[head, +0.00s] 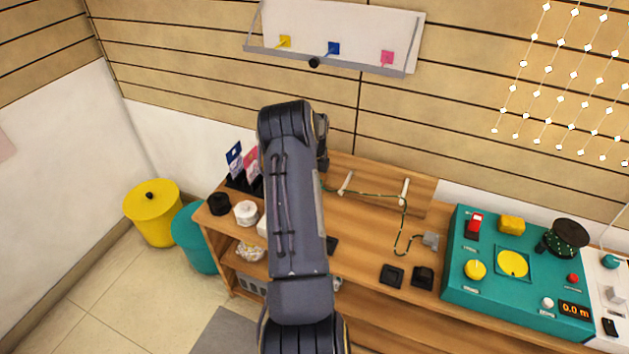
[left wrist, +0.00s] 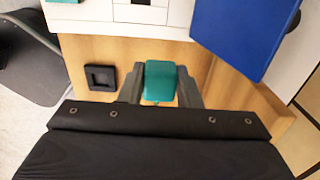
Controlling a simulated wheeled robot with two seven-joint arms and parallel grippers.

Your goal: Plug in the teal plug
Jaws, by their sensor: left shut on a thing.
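The teal plug (left wrist: 160,80) is between the two grey fingers of my left gripper (left wrist: 160,92) in the left wrist view. The fingers are shut on its sides, and its far end points away from the camera. What lies directly under it is hidden. In the head view my arm covers the middle of the bench and hides the gripper and plug. A dark green cable (head: 365,195) runs from behind the arm, over wooden pegs, to a grey box (head: 430,240). A black square fitting (left wrist: 101,77) lies left of the plug on the wood. My right gripper is not in view.
A teal control panel (head: 545,285) with knobs stands at the bench's right. Two black square fittings (head: 391,275) (head: 423,277) sit left of it. A blue board (left wrist: 237,30) is close at the upper right of the wrist view. Yellow (head: 152,218) and teal bins stand left.

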